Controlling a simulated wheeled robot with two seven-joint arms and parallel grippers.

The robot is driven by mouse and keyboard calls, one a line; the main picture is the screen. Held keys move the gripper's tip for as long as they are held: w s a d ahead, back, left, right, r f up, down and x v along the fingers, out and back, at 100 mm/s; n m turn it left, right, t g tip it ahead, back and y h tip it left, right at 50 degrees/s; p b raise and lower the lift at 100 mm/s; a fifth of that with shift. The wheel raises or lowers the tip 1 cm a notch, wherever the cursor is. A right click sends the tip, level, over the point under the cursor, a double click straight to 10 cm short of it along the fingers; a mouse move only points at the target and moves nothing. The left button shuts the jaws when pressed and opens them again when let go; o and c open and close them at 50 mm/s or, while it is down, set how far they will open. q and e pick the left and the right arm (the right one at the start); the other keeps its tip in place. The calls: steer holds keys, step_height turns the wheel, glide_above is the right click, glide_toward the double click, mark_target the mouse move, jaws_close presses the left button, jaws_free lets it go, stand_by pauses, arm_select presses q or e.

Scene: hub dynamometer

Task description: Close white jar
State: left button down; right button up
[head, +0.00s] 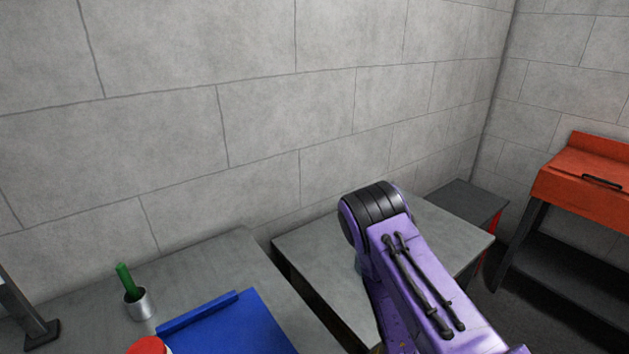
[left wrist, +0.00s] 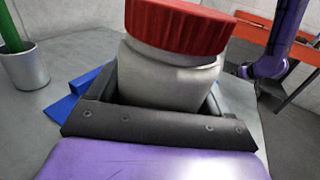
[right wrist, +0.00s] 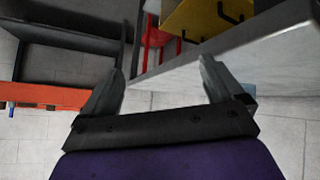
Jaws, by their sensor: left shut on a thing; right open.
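The white jar (left wrist: 170,75) stands close in the left wrist view with a ribbed red lid (left wrist: 178,25) over its top. I cannot tell how firmly the lid sits. My left gripper (left wrist: 160,88) is shut on the jar's body, with a dark finger on each side; the jar hides much of the fingers. In the head view only the red lid (head: 149,346) shows, at the bottom edge, and the left gripper is out of frame. My right gripper (right wrist: 158,80) is open and empty in the right wrist view, away from the jar.
A blue tray or board (head: 230,325) lies on the grey table beside the jar. A metal cup (head: 139,304) with a green-handled thing (head: 124,279) stands behind to the left. A gap separates this table from a second grey table (head: 310,250). An orange-red cabinet (head: 590,185) is far right.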

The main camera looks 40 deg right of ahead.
arm_select(q)
steer(key=shift+w+a+r, duration=0.1)
steer(key=a+r+n+t+y, duration=0.2)
steer(key=a+n+t+y, duration=0.7)
steer(key=a+y, duration=0.7)
steer(key=a+n, duration=0.1)
steer(key=n, duration=0.2)
steer(key=shift+a+n+t, duration=0.2)
steer(key=shift+n+t, duration=0.1)
steer(key=shift+t, duration=0.1)
arm_select(e)
steer(key=s+a+f+n+y, duration=0.2)
steer(key=s+a, duration=0.2)
steer(key=a, duration=0.6)
steer(key=s+a+f+n+y, duration=0.1)
steer(key=s+a+f+y, duration=0.2)
steer(key=a, duration=0.7)
steer(key=shift+s+f+n, duration=0.15)
steer(key=shift+s+n, duration=0.25)
steer(key=shift+s, duration=0.05)
